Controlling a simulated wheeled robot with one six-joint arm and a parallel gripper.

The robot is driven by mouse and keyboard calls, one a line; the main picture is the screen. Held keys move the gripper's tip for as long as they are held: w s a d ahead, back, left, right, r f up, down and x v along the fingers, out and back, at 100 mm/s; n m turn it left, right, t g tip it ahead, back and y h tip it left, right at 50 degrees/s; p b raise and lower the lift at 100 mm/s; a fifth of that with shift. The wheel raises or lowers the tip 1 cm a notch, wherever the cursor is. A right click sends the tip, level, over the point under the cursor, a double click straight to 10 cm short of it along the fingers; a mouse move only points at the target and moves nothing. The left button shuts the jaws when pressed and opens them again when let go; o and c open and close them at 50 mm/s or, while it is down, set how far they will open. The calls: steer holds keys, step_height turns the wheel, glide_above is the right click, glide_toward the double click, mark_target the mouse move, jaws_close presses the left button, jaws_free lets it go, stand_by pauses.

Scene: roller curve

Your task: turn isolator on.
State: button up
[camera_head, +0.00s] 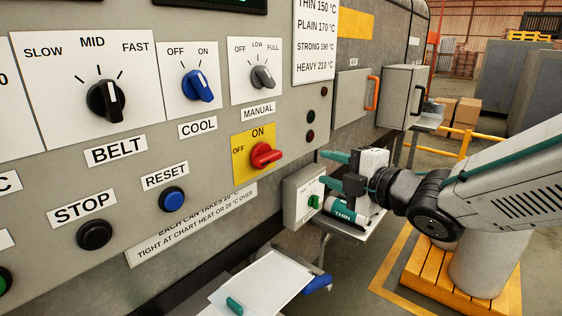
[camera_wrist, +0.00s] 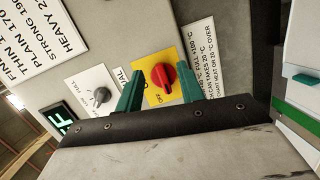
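The isolator is a red rotary knob (camera_head: 265,155) on a yellow plate (camera_head: 240,143), with OFF printed at the left and ON at the top. Its grip lies roughly level, tilted slightly; I cannot tell for sure which mark it points at. My gripper (camera_head: 330,170) is to the right of the knob, apart from it in the head view, with its green fingers spread and nothing between them. In the wrist view the red knob (camera_wrist: 163,76) appears between and beyond the two fingertips, facing the camera.
The blue COOL knob (camera_head: 197,86), grey MANUAL knob (camera_head: 263,77) and black BELT knob (camera_head: 105,101) share the panel. A small box with a green knob (camera_head: 314,201) sits just below my gripper. A tray (camera_head: 262,284) juts out below the panel.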

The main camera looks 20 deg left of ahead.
mark_target(273, 160)
steer(key=a+n+g+y, duration=0.1)
steer(key=a, duration=0.2)
steer(key=a+n, duration=0.1)
steer(key=a, duration=0.3)
steer(key=a+n+g+y, duration=0.1)
steer(key=a, duration=0.3)
steer(key=shift+a+n+g+y, duration=0.2)
steer(key=shift+n+g+y, duration=0.1)
steer(key=shift+r, duration=0.1)
jaws_close()
